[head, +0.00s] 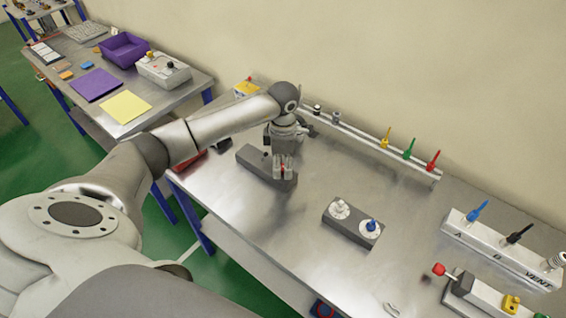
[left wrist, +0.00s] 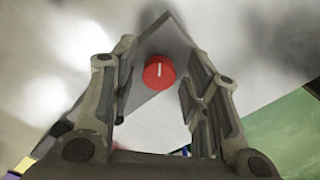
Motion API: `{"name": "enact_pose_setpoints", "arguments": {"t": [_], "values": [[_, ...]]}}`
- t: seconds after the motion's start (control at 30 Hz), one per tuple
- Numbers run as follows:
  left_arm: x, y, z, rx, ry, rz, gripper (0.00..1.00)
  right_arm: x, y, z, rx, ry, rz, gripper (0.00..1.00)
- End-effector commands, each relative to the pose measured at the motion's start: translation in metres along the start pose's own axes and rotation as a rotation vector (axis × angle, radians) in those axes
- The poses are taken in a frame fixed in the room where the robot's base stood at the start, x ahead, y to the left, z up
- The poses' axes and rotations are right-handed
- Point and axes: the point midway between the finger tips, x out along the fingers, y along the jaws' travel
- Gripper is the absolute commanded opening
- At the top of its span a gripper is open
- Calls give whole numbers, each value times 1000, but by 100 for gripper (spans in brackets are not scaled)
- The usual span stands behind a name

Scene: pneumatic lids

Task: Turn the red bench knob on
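The red bench knob (left wrist: 159,72) is a round red dial with a white line on its face, set on a grey block (left wrist: 163,35). In the left wrist view the line points nearly straight up the picture. In the head view the grey block (head: 254,160) lies on the metal bench, and only a bit of red shows at the gripper. My left gripper (head: 283,170) points down over the block's near end. Its fingers (left wrist: 160,90) are spread on both sides of the knob, apart from it. My right gripper is not in view.
Another grey block (head: 352,225) holds a white knob and a blue knob (head: 372,225). A rail at the back carries yellow, green and red (head: 433,159) levers. A white valve block (head: 490,240) stands at the right. Bare bench lies between the blocks.

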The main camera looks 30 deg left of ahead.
Motion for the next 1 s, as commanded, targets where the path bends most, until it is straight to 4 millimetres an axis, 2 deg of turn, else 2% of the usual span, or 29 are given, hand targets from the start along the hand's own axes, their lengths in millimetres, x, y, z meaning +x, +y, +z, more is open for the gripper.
{"name": "enact_pose_setpoints", "arguments": {"t": [0.03,0.27,0.67,1.0], "values": [[0,0,0,0,0,0,32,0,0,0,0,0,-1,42],[0,0,0,0,0,0,3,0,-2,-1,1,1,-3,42],[1,1,0,-84,0,0,3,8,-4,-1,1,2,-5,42],[2,2,-1,-356,-1,2,3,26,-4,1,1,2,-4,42]]}}
